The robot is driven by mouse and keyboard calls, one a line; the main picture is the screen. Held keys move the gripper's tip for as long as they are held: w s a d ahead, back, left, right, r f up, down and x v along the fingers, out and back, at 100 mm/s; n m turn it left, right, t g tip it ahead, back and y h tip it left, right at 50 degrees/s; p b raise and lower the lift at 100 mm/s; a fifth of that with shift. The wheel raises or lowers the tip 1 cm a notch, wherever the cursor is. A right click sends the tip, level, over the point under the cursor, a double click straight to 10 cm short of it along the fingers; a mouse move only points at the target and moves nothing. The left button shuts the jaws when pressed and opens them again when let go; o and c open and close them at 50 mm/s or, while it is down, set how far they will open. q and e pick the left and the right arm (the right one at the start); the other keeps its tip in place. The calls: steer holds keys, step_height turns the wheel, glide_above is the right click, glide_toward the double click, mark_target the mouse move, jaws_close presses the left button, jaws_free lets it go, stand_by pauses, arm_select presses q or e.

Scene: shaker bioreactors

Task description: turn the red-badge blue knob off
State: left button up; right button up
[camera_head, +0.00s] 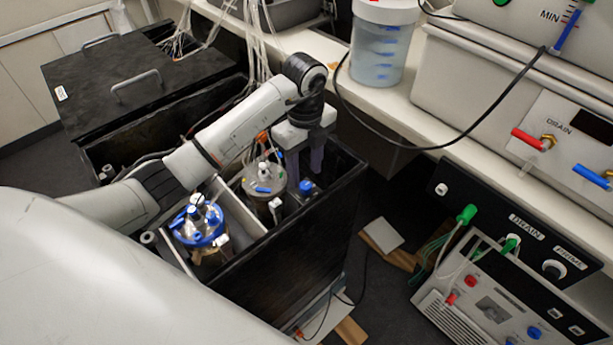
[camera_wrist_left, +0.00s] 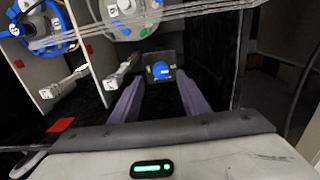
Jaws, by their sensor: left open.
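A blue knob (camera_head: 306,186) sits low inside the black box, near its right end. It also shows in the left wrist view (camera_wrist_left: 161,70), on a dark mount straight ahead of the fingers. I cannot make out a red badge on it. My left gripper (camera_head: 303,172) points down over this knob, its purple fingers apart. In the left wrist view the open fingers (camera_wrist_left: 159,85) flank the line to the knob, with nothing between them. I cannot tell whether they touch it. My right gripper is not in view.
Two lidded vessels, one blue-topped (camera_head: 200,225) and one grey-topped (camera_head: 263,180), stand left of the knob. The black box's wall (camera_head: 300,235) encloses them. A red patch (camera_wrist_left: 60,125) shows low left in the wrist view. Cables hang behind; a control unit (camera_head: 495,300) stands right.

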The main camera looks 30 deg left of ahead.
mark_target(305, 185)
arm_select(q)
step_height(305, 185, down, 4)
steer(key=shift+r, duration=0.2)
steer(key=shift+w+f, duration=0.1)
steer(key=shift+f, duration=0.2)
jaws_close()
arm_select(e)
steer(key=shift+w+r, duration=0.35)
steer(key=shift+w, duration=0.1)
